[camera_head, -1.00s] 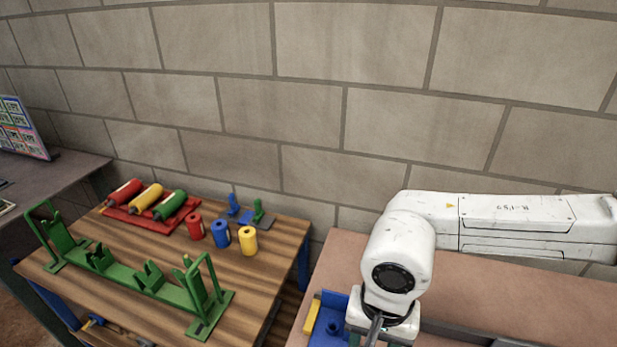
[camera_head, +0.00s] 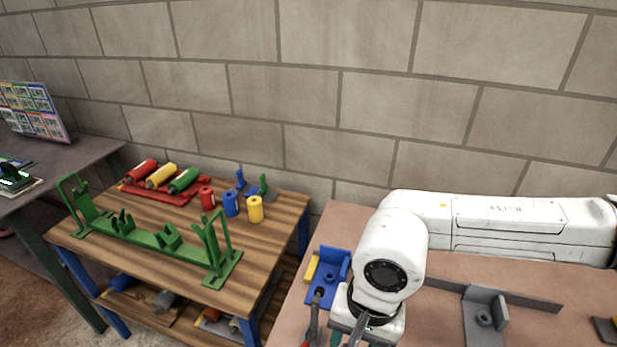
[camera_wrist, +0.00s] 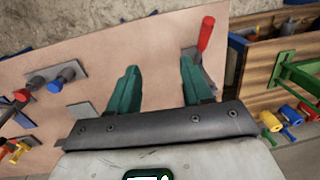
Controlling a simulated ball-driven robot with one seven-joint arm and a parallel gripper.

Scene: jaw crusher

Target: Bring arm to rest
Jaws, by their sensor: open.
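My gripper (camera_wrist: 160,85) is open, with two teal fingers apart and nothing between them in the wrist view. It is over the pinkish-brown tabletop (camera_wrist: 90,75). A red-handled piece (camera_wrist: 206,34) stands beyond the right finger, by a grey plate. In the head view my white arm comes in from the right over the same table (camera_head: 420,262), with its wrist bent down. The fingers are mostly hidden at the bottom edge there.
A blue bracket (camera_head: 333,268) with a yellow piece lies left of my wrist. A grey bracket (camera_head: 484,318) lies to the right. On the wooden table (camera_head: 130,255) are a green frame (camera_head: 150,238), a red rack and coloured cylinders. A block wall (camera_head: 300,90) stands behind.

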